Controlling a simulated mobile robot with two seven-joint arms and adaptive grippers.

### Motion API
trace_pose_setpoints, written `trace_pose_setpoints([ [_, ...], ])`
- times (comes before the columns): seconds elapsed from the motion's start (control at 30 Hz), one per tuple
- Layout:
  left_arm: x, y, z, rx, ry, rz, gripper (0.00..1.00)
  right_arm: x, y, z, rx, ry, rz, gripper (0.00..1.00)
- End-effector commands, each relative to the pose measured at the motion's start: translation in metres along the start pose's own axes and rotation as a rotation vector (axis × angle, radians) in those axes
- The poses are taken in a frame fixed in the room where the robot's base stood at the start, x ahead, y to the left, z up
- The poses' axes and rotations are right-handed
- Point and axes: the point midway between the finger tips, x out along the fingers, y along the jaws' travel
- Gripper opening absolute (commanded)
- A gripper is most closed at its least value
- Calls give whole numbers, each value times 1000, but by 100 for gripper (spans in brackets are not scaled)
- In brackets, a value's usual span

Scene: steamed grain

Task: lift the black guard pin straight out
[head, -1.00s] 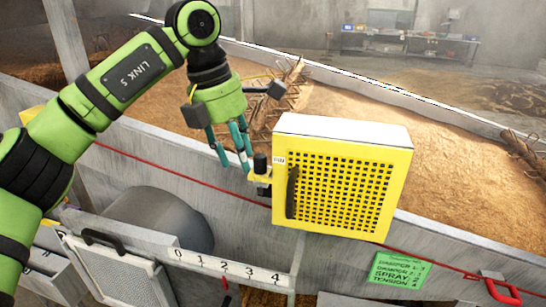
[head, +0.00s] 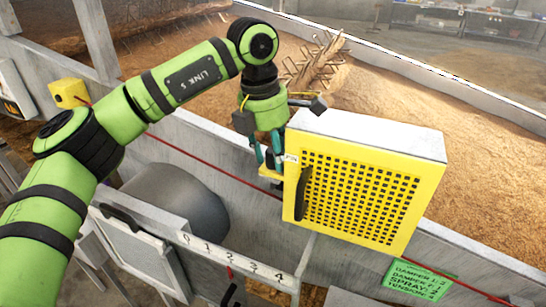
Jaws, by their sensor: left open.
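The yellow guard box (head: 362,190) has a perforated front, a grey top and a dark handle on its left side. The black guard pin (head: 268,160) stands in a small yellow bracket at the guard's left edge, beside a small white label. My left gripper (head: 270,157) points down over the pin, with its teal fingers open around or just beside it. The fingers partly hide the pin, and I cannot tell whether they touch it. My right gripper is not in view.
The guard sits on a grey wall edge with a red cable (head: 215,172) along it. Brown grain (head: 480,150) fills the bed behind. A numbered scale (head: 232,258), a grey drum (head: 185,210) and a green note (head: 418,281) are in front.

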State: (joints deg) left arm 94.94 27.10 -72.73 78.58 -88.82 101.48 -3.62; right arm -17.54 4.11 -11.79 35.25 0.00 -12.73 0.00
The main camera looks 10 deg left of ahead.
Motion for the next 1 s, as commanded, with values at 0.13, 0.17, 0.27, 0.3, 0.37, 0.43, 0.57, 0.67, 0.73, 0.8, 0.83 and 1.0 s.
trace_pose_setpoints([
  [0.13,1,0,0,0,-1,1,40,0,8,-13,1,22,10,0],
  [0.17,1,0,0,0,-1,1,40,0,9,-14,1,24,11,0],
  [0.27,1,0,0,0,-1,1,12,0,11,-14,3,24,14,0],
  [0.3,1,0,0,0,-1,1,0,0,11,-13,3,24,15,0],
  [0.37,1,0,0,0,-1,1,0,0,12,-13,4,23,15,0],
  [0.43,1,0,0,0,-1,1,0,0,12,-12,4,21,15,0],
  [0.57,0,0,0,0,-2,1,0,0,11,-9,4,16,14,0],
  [0.67,0,0,0,0,-2,1,0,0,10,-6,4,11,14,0],
  [0.73,-2,0,1,0,-2,1,0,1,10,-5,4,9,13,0],
  [0.8,-6,0,2,0,-3,2,0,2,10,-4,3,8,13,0],
  [0.83,-8,0,2,0,-4,3,0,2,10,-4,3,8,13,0],
  [1.0,-28,0,6,0,-6,4,0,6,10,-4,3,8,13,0],
])
